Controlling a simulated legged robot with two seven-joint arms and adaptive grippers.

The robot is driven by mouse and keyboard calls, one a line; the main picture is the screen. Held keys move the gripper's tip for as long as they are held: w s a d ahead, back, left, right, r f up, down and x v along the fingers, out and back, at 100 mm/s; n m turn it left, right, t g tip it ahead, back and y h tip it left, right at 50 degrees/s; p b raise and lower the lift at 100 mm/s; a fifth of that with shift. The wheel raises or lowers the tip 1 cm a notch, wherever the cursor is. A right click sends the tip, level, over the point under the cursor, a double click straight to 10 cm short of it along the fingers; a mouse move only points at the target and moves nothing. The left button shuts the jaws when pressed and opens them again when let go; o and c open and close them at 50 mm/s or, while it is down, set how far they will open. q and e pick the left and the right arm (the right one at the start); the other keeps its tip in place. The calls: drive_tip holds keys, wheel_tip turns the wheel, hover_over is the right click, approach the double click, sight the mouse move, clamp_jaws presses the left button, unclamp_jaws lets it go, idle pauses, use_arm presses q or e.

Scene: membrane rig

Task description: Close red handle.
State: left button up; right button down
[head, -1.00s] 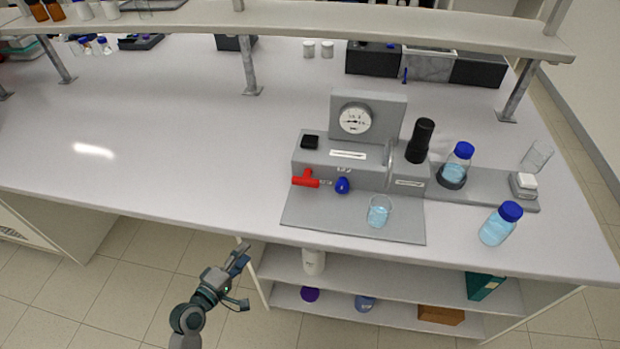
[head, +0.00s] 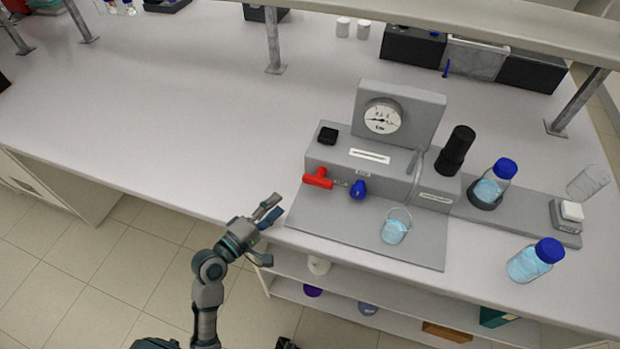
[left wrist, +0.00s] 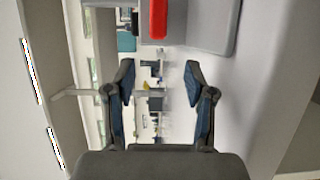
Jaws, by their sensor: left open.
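The red handle (head: 318,179) sticks out from the front left of the grey membrane rig (head: 335,153). Its bar lies roughly crosswise in the head view. It also shows in the left wrist view (left wrist: 158,18) at the top, beyond the fingers and partly cut off by the frame edge. My left gripper (head: 276,232) is open and empty, at the bench's front edge, below and left of the handle and apart from it. In the left wrist view the open fingers (left wrist: 160,85) have nothing between them. My right gripper is not in view.
A blue knob (head: 358,190) sits just right of the handle. A beaker of blue liquid (head: 396,228) stands on the rig's base plate. Blue-capped bottles (head: 530,262) stand to the right. The bench left of the rig is clear. A shelf (head: 480,30) spans the back.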

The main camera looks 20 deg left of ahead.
sight(312, 183)
use_arm(q)
drive_tip(key=w, duration=0.4)
drive_tip(key=shift+w+d, duration=0.2)
drive_tip(key=shift+d, duration=0.1)
drive_tip(key=w+d, duration=0.6)
drive_tip(key=d, duration=0.1)
drive_tip(key=shift+w+r+b, duration=0.15)
drive_tip(key=shift+b, duration=0.2)
drive_tip(key=shift+w+a, duration=0.15)
drive_tip(key=shift+a, duration=0.05)
drive_tip(key=a, duration=0.2)
drive_tip(key=shift+a, duration=0.45)
drive_tip(key=shift+c, duration=1.2)
drive_tip(key=c, duration=0.4)
drive_tip(key=shift+d, duration=0.5)
drive_tip(key=c, duration=0.4)
drive_tip(key=shift+d, duration=0.5)
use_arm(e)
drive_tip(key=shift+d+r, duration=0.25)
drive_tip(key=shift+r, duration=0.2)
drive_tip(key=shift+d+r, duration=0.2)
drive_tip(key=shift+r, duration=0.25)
